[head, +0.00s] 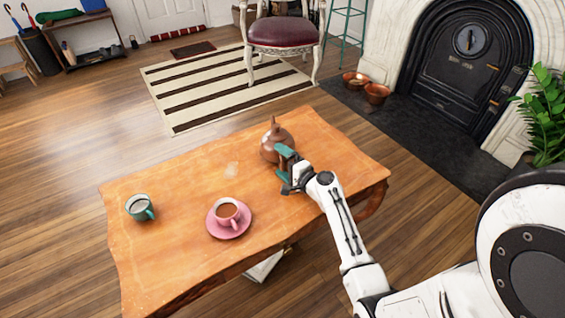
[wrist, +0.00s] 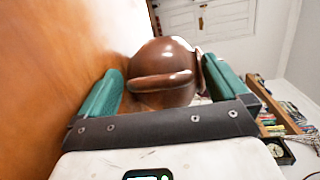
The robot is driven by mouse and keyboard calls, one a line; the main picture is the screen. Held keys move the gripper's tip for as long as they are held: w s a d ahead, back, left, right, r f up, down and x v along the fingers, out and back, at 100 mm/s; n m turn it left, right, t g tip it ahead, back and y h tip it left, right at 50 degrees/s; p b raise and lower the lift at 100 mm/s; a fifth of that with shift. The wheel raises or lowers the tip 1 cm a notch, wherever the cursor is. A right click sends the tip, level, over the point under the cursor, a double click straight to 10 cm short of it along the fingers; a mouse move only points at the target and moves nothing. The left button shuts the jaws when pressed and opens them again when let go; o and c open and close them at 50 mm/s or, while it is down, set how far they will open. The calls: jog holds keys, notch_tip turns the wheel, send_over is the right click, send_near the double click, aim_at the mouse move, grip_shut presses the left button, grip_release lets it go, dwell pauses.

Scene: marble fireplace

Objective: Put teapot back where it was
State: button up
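The brown, glossy teapot (head: 272,146) stands upright on the wooden table (head: 185,200), near its far right part, spout pointing up and away. My gripper (head: 285,164) is right beside it, on its near side. In the wrist view the teapot (wrist: 165,62) is just ahead, with its bar-like handle (wrist: 150,83) facing me. The green fingers of my gripper (wrist: 160,90) are wide apart, one on the table side and one on the upper side, with the handle across the space between them. I see no finger closed on it. The teapot's lower near side is partly hidden by my gripper in the head view.
A pale mark (head: 232,169) lies left of the teapot. A chair (head: 284,35) and copper pots (head: 376,94) are beyond the table.

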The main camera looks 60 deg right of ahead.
jog(key=shift+r, duration=0.2)
jog(key=p+v, duration=0.1)
jog(key=v, duration=1.1)
